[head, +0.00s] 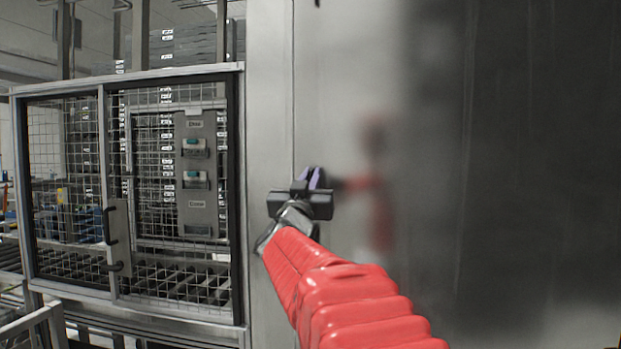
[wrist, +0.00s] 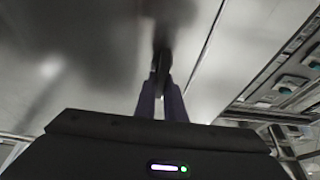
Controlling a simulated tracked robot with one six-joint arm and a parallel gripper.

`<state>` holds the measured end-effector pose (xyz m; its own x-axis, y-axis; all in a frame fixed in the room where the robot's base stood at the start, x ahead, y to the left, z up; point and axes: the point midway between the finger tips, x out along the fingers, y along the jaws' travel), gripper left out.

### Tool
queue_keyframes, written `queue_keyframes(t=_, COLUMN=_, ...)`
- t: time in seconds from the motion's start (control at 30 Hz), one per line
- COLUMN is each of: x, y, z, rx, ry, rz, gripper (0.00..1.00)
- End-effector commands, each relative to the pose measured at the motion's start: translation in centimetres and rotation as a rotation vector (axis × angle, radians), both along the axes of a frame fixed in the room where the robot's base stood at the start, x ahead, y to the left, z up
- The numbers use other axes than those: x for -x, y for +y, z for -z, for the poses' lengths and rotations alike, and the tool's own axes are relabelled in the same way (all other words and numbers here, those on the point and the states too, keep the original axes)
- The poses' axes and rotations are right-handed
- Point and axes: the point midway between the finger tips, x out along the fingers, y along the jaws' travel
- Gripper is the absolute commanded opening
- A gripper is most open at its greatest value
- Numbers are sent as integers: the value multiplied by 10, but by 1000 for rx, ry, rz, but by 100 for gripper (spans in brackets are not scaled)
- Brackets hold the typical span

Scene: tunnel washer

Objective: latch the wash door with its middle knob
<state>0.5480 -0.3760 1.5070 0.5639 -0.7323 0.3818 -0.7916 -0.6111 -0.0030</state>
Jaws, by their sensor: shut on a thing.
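The wash door (head: 350,60) is a large, shiny grey metal panel filling the right of the head view. A thin vertical seam runs along its left edge. My gripper (head: 311,178) is up against the door close to this seam. In the wrist view the purple fingers of my gripper (wrist: 161,100) are shut on a slim dark piece, the middle knob (wrist: 161,60), which stands out from the door. In the head view my gripper hides this knob. I cannot tell whether the knob is turned to the latched side.
A small dark piece (head: 318,3), perhaps another knob, shows at the top edge of the head view. To the left stands a wire-mesh guard gate (head: 118,240) with a dark handle. Grey control boxes (head: 197,175) show behind its mesh. The door mirrors my red arm.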

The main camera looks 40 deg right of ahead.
Motion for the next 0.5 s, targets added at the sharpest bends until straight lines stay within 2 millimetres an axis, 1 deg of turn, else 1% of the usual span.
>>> queue_keyframes(t=0.27, x=0, y=-2, z=-1, rx=-33, ry=-46, rz=0, gripper=0)
queue_keyframes(t=0.5, x=2, y=-4, z=-1, rx=-114, ry=-151, rz=1, gripper=0)
